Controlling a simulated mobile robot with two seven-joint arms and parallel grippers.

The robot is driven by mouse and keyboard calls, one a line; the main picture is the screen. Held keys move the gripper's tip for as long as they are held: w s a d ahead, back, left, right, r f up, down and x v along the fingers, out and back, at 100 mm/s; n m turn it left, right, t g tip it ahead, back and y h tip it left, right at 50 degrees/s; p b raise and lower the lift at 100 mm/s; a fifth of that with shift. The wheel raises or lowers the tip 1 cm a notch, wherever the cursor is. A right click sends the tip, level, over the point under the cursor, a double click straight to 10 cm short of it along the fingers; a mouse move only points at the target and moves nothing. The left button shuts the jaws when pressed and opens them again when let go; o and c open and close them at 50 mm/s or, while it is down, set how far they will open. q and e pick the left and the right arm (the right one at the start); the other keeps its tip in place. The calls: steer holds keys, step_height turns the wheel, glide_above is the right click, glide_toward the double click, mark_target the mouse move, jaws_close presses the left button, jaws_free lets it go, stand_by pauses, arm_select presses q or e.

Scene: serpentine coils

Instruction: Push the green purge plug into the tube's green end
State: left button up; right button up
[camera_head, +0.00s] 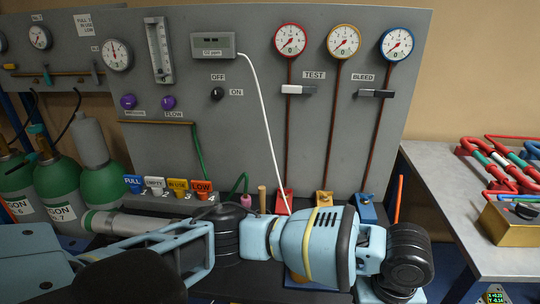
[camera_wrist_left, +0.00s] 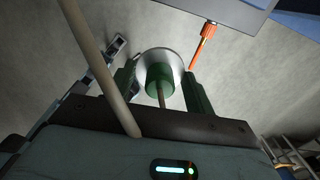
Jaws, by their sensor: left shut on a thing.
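In the left wrist view, my left gripper (camera_wrist_left: 162,92) has its two dark fingers closed around a green cylindrical piece, which looks like the green purge plug (camera_wrist_left: 158,76). A thin stem points from it toward the camera, and a pale round disc shows behind it. In the head view my light blue arm lies across the front and hides the left fingertips and the plug. A tube on the panel turns from brown to green; its green stretch (camera_head: 196,146) runs down behind the coloured tags. A small green hooked piece (camera_head: 238,184) stands right of the tags. My right gripper is not seen.
A tan rod (camera_wrist_left: 95,60) crosses close to the left finger in the wrist view; an orange-tipped rod (camera_wrist_left: 205,42) is at the right. Green gas bottles (camera_head: 60,185) stand at the left. A table (camera_head: 430,190) with coloured coils is at the right.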

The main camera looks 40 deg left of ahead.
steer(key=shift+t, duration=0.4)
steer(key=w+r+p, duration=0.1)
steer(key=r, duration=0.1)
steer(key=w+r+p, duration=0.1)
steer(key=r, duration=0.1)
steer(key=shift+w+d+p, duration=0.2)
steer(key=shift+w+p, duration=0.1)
steer(key=shift+p, duration=0.05)
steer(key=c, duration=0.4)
arm_select(q)
steer(key=s+a+f+n, duration=0.3)
steer(key=s+a+n, duration=0.2)
steer(key=n, duration=0.9)
steer(key=s+a+f+n, duration=0.4)
steer(key=a+n, duration=0.7)
steer(key=n, duration=0.3)
steer(key=shift+s+n, duration=0.4)
steer(key=shift+s, duration=0.4)
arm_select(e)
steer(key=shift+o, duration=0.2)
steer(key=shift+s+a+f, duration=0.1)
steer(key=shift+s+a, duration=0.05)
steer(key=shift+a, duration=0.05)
